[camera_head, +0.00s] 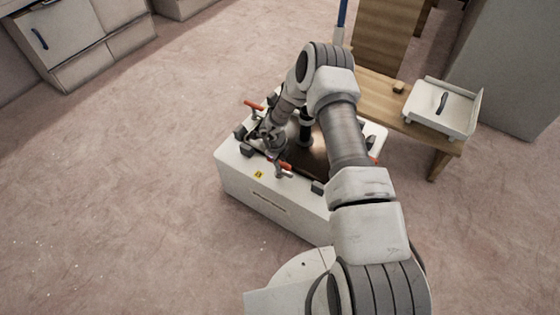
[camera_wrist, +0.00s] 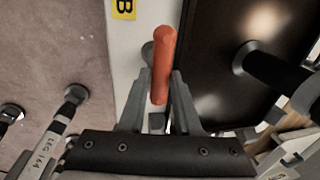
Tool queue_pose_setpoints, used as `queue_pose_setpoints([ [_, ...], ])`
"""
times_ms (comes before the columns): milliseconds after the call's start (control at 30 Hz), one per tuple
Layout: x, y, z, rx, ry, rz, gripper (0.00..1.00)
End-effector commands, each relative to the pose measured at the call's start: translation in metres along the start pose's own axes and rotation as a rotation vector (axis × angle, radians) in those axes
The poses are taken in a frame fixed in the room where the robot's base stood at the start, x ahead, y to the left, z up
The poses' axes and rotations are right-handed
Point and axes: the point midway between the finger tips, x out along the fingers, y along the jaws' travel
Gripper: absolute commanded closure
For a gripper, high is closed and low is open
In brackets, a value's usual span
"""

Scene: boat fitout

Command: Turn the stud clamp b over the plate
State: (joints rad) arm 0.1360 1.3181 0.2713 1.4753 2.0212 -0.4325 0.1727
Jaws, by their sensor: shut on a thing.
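A white box (camera_head: 235,176) carries a dark plate (camera_head: 312,160) in its top, which also shows at the right of the wrist view (camera_wrist: 220,55). Stud clamp b has an orange handle (camera_wrist: 163,60), next to a yellow label with a B (camera_wrist: 123,8); in the head view the handle (camera_head: 281,165) shows near the box's front edge. My gripper (camera_wrist: 158,88) is shut on this handle, with one finger on each side. The handle shows beside the plate's edge in the wrist view. The clamp's base is mostly hidden behind the fingers.
A black post (camera_wrist: 268,68) stands up from the plate. Another orange handle (camera_head: 253,104) is at the box's far left corner. A wooden table (camera_head: 385,108) with a white tray (camera_head: 437,122) stands behind at the right. The floor at the left is clear.

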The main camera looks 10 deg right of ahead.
Motion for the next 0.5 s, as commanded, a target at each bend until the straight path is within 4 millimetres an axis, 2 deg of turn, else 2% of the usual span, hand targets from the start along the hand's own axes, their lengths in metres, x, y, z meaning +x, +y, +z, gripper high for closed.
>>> queue_pose_setpoints([
  [267, -0.0024, -0.0035, -0.001, -0.09, -0.019, -0.002, 1.0],
  [500, -0.0029, -0.0051, -0.0017, -0.275, -0.056, -0.002, 1.0],
])
